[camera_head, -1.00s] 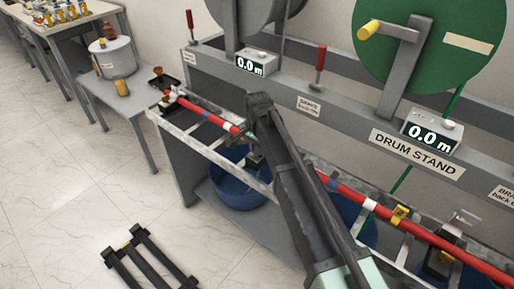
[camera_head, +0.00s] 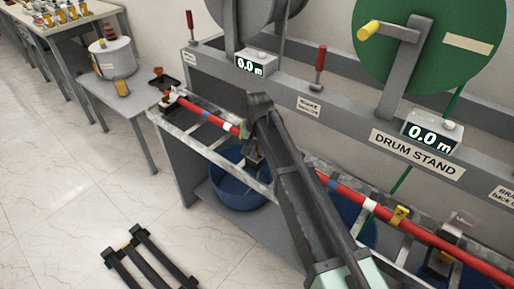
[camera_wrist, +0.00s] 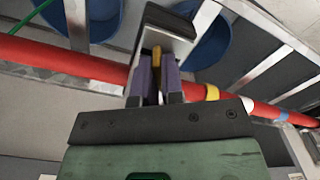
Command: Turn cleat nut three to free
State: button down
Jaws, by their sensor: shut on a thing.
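In the wrist view my gripper (camera_wrist: 157,88) has its two purple-grey fingers closed around a narrow yellow nut (camera_wrist: 157,62). A pale metal cleat block (camera_wrist: 168,38) stands just beyond the fingertips. The red cable (camera_wrist: 60,62) runs crosswise behind the fingers, which hide part of it. A yellow band (camera_wrist: 212,92) is on the cable to the right. In the head view my arm hides most of the gripper and the nut; the red cable (camera_head: 345,191) passes behind the arm. No number for this nut is readable.
The cable lies along a metal ladder rack (camera_head: 192,130) beside the drum stand (camera_head: 350,125). A yellow tag (camera_head: 399,215) and another cleat (camera_head: 440,262) are to the right. Blue tubs (camera_head: 238,188) sit below. A dark frame (camera_head: 150,258) is on the otherwise open floor.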

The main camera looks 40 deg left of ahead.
jog(key=n, duration=0.5)
jog(key=shift+n, duration=0.3)
jog(key=n, duration=0.5)
jog(key=shift+n, duration=0.4)
jog(key=c, duration=1.2)
grip_release()
jog(key=shift+c, duration=0.2)
notch_tip(320, 180, up, 11)
jog(key=p, duration=1)
jog(key=shift+p, duration=0.4)
